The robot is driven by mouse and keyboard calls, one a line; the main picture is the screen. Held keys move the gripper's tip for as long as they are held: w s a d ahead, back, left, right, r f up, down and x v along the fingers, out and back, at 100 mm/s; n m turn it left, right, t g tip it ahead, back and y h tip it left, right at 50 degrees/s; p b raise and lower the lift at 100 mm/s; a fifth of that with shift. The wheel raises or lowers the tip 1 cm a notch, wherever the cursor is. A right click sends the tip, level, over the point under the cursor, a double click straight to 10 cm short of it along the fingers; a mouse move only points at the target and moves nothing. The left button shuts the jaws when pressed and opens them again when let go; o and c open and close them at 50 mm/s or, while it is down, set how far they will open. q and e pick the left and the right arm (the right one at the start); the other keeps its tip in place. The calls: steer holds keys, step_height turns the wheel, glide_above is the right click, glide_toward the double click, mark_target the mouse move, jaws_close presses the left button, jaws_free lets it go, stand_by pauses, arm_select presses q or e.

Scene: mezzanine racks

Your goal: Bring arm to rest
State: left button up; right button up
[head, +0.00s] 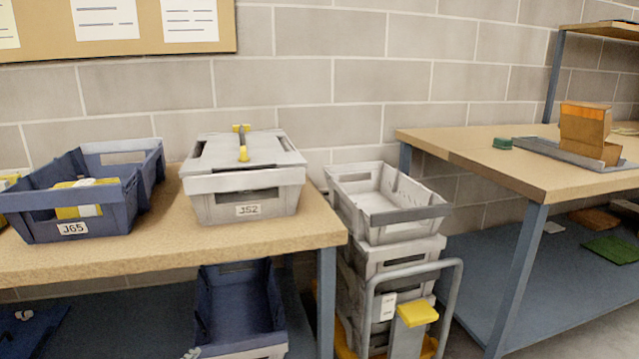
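Neither of my grippers can be made out in the head view, and no arm of mine is clearly visible.
Stacked grey crates (385,225) stand between the tables beside a grey cart handle (460,290). The right table (470,150) carries a grey tray (555,150) with a brown carton (584,130). A blue bin (238,300) sits under the left table.

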arm_select(q)
steer(key=s+a+f+n+g, duration=0.1)
steer(key=s+f+g, duration=0.2)
steer(key=s, duration=0.6)
steer(key=s+a+f+n+g, duration=0.2)
steer(key=s+f+g, duration=0.1)
steer(key=s+f, duration=0.5)
steer(key=s+a+f+n+g, duration=0.1)
steer(key=s+f+g, duration=0.2)
steer(key=s+f, duration=0.3)
steer(key=s, duration=0.4)
steer(key=shift+s+a+n+y, duration=0.15)
steer(key=shift+a+n+y, duration=0.2)
steer(key=shift+n+y, duration=0.05)
steer(key=shift+c, duration=0.4)
